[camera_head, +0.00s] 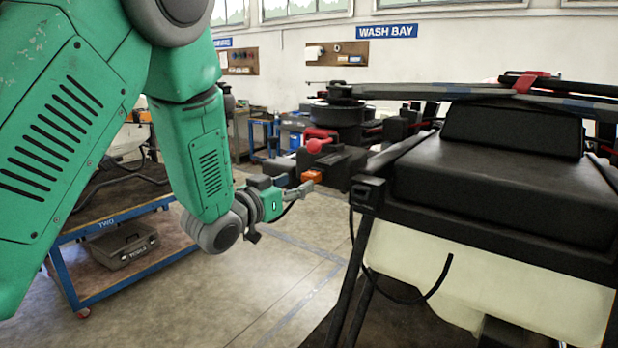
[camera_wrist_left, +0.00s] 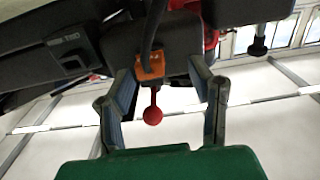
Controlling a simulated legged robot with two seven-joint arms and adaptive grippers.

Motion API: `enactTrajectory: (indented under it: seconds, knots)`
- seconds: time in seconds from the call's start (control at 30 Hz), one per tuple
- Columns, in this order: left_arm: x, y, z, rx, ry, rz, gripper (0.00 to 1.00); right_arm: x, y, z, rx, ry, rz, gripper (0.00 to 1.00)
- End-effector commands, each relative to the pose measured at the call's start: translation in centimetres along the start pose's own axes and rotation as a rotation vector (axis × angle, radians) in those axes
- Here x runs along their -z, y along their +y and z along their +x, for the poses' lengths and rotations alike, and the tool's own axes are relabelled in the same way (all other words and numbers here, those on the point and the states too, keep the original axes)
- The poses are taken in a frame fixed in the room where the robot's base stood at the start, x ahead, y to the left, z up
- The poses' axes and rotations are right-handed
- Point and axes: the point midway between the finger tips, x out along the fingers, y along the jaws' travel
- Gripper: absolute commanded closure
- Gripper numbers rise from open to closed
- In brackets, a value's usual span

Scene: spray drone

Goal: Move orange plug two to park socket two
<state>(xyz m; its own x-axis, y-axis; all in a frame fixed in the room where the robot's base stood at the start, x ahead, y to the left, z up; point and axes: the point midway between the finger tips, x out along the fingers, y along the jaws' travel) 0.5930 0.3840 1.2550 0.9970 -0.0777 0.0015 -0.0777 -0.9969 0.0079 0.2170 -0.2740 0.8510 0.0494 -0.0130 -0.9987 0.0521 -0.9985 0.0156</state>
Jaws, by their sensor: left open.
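The orange plug (camera_head: 311,176) sits on a dark part of the black drone in the middle of the head view. In the left wrist view the orange plug (camera_wrist_left: 150,67) has a dark cable running up from it. A red ball-ended lever (camera_wrist_left: 153,114) hangs just below it there. My left gripper (camera_head: 306,186) is beside the plug in the head view, its fingers pointing right. In the left wrist view its open fingers stand on either side of the plug, with gaps visible. I cannot pick out park socket two. My right gripper is not in view.
A black drone with a pale tank (camera_head: 470,270) fills the right, a loose black cable (camera_head: 435,280) hanging in front. A blue-framed cart (camera_head: 70,265) marked TWO, with a grey crate (camera_head: 124,246), stands at the left. The floor (camera_head: 255,295) between is clear.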

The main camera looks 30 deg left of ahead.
Motion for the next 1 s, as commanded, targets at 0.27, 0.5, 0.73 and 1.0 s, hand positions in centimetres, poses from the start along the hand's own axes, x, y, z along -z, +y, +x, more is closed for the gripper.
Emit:
enactTrajectory:
  seconds: [0.27,0.5,0.73,1.0]
  knots:
    - [0.1,0.4,3.1,-0.002,0.0,0.003,0.52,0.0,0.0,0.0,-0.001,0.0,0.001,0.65]
    - [-0.1,-0.1,3.9,0.0,-0.001,-0.001,0.52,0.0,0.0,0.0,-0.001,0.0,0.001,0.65]
    - [-0.1,-0.2,3.9,0.0,-0.001,-0.003,0.52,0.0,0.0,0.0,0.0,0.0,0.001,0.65]
    - [0.1,0.3,3.9,-0.001,-0.001,0.002,0.52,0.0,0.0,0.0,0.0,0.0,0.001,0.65]
